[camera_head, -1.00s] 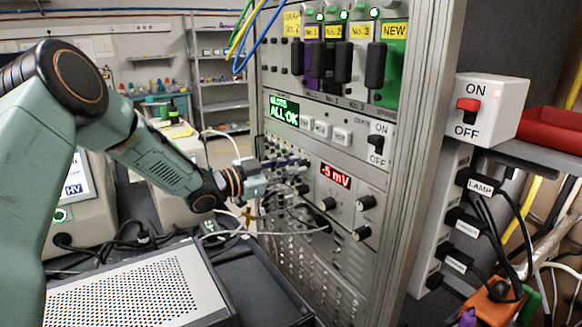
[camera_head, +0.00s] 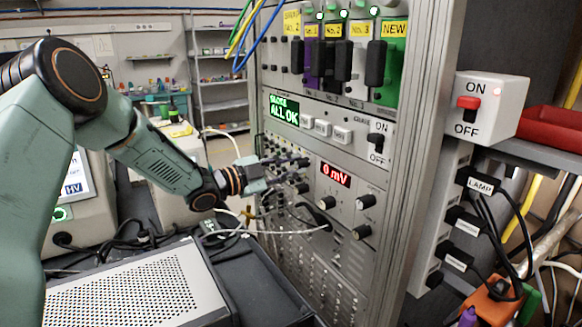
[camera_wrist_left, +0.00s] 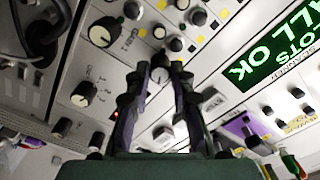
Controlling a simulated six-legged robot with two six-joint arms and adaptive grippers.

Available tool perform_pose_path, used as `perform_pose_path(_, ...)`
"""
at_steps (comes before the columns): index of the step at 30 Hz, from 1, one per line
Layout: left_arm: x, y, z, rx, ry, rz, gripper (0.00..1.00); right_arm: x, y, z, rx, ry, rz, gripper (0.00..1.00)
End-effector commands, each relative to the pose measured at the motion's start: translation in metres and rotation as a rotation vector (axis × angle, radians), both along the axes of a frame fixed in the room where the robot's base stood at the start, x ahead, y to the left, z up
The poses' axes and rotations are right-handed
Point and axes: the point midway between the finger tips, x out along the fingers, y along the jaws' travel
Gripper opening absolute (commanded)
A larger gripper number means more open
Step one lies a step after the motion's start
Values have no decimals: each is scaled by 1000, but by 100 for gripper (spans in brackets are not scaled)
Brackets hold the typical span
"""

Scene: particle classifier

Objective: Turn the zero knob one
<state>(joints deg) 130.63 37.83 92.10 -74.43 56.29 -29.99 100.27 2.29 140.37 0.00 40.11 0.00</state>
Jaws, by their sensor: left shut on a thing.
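My left gripper (camera_head: 298,171) reaches from the left to the grey rack panel, and its fingers point at a row of small knobs. In the left wrist view my two dark fingers (camera_wrist_left: 160,72) close around a small round knob (camera_wrist_left: 160,66), which I take as zero knob one; its label is not readable. In the head view the fingers hide this knob. The red display (camera_head: 335,174) to the right of the gripper reads 0 mV. My right gripper is not in view.
Larger black knobs (camera_head: 365,202) sit below and right of the display. A green screen (camera_head: 284,110) above reads ALL OK. Cables (camera_head: 265,232) hang just below my gripper. A perforated metal case (camera_head: 130,290) stands at the lower left.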

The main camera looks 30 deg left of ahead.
Motion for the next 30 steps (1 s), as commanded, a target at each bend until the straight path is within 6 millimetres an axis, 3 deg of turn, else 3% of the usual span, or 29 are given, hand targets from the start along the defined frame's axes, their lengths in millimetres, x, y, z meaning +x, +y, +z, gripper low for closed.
perform_pose_path(7, 0, 0, -2, 0, 5, 0, 0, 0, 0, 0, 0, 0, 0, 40)
perform_pose_path(8, 0, 0, -2, 0, 5, 0, 25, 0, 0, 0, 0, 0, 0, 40)
perform_pose_path(15, 0, 0, -1, -1, 2, 0, 45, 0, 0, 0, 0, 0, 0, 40)
perform_pose_path(25, -1, 1, 0, -2, 1, 1, 46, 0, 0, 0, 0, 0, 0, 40)
perform_pose_path(30, -11, 9, 1, -4, 0, 4, 46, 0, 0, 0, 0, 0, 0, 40)
